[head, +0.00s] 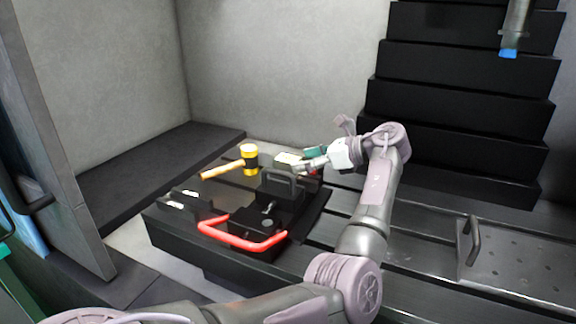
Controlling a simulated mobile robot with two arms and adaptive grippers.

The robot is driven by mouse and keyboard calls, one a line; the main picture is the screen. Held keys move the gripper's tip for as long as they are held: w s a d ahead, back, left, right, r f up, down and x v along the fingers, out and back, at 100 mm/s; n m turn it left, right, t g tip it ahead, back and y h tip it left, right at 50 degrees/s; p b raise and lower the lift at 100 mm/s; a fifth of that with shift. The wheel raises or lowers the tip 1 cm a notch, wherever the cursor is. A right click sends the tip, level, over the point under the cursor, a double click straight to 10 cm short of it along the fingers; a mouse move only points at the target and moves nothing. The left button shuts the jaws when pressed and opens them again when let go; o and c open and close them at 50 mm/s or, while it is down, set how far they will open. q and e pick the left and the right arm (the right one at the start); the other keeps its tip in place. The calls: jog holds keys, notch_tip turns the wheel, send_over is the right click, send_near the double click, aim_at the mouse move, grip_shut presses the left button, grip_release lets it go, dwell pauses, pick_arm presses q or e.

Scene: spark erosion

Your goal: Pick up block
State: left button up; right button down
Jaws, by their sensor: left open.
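My left gripper (304,168) is open, at the end of my arm that reaches over the dark slotted table (335,232). Its fingers point left. A small dark block with a pale top (288,159) is right by the fingertips. I cannot tell whether they touch it. A black block with a handle (281,190) stands just in front of the gripper. I cannot tell which of these the task means. My right gripper is not in view.
A yellow-headed mallet (249,160) lies left of the blocks. A black fixture with a red handle (243,241) is at the table's front. A perforated plate with a grip (510,262) lies on the right. Black stepped bellows (460,105) rise behind.

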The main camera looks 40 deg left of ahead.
aim_at(290, 159)
pick_arm(q)
jog(key=x, duration=0.5)
jog(key=shift+w+a+r, duration=0.1)
jog(key=shift+a+r, duration=0.1)
jog(key=shift+a, duration=0.05)
jog(key=c, duration=1.3)
jog(key=shift+r, duration=0.1)
grip_shut()
jog(key=shift+r, duration=0.1)
